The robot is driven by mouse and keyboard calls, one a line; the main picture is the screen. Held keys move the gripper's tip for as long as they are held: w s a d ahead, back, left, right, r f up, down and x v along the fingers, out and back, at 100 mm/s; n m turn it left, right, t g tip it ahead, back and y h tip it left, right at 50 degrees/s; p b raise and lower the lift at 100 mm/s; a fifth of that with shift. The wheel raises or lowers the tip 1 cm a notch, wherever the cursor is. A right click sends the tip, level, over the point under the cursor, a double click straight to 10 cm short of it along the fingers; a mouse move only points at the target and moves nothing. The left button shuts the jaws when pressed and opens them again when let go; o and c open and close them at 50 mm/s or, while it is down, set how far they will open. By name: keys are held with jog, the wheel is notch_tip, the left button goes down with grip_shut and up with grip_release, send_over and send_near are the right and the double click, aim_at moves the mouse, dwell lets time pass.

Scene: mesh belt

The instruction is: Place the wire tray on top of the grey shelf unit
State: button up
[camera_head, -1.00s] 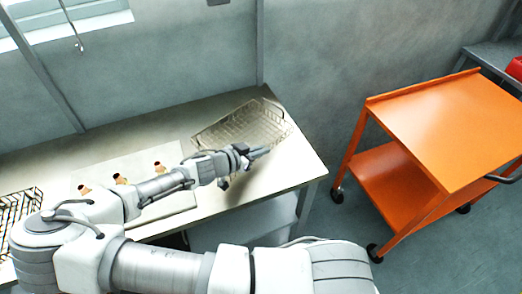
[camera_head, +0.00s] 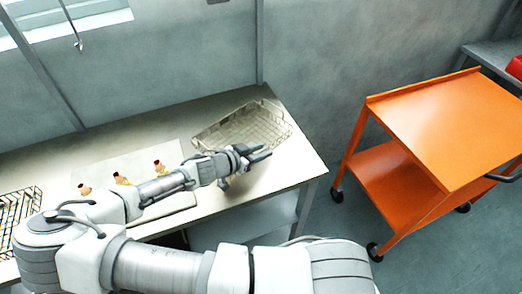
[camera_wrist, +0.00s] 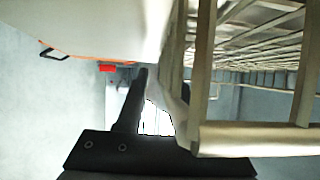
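A pale wire tray (camera_head: 243,128) rests at the right end of the long table, near the wall. My gripper (camera_head: 259,154) is at its near side, fingers pointing right. The two fingers look apart in the head view, with nothing clearly between them. In the wrist view the tray's rim and wires (camera_wrist: 250,140) fill the right side, very close. One dark finger (camera_wrist: 132,103) shows left of the tray; the other is not clearly visible, so contact cannot be told. A grey surface (camera_head: 487,53) at the top right edge may be the grey shelf unit; most of it is out of frame.
An orange two-level cart (camera_head: 450,125) with a bare top stands on the right, with open floor between it and the table (camera_head: 300,165). A red object (camera_head: 515,67) sits on the grey surface. A dark wire rack (camera_head: 18,212) and several small items (camera_head: 121,179) are further left.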

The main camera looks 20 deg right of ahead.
jog(key=b+v, duration=0.1)
jog(key=v, duration=1)
jog(key=shift+w, duration=0.1)
jog(key=shift+s+a+r, duration=0.25)
jog(key=shift+a, duration=0.1)
jog(key=s+g+y, duration=0.1)
jog(key=s+f+g+y, duration=0.1)
jog(key=s+g, duration=0.1)
jog(key=s+d+f+n+g+y, duration=0.1)
jog(key=s, duration=0.1)
jog(key=s+r+y, duration=0.1)
jog(key=s+a+n+g+y, duration=0.1)
jog(key=y, duration=0.1)
jog(key=s+r+n+g+y, duration=0.1)
jog(key=shift+a+r, duration=0.3)
jog(key=shift+a, duration=0.1)
jog(key=s+d+r+n+t+y, duration=0.1)
jog(key=s+r+n+t, duration=0.1)
jog(key=r, duration=0.6)
jog(key=s+r+n+t+y, duration=0.2)
jog(key=r+n, duration=0.3)
jog(key=r, duration=0.3)
jog(key=s+d+r+n+t+y, duration=0.1)
jog(key=s+r+n+t, duration=0.1)
jog(key=r, duration=0.5)
jog(key=shift+s+d+r+n+t+y, duration=0.35)
jog(key=shift+s+n, duration=0.45)
jog(key=shift+s, duration=0.35)
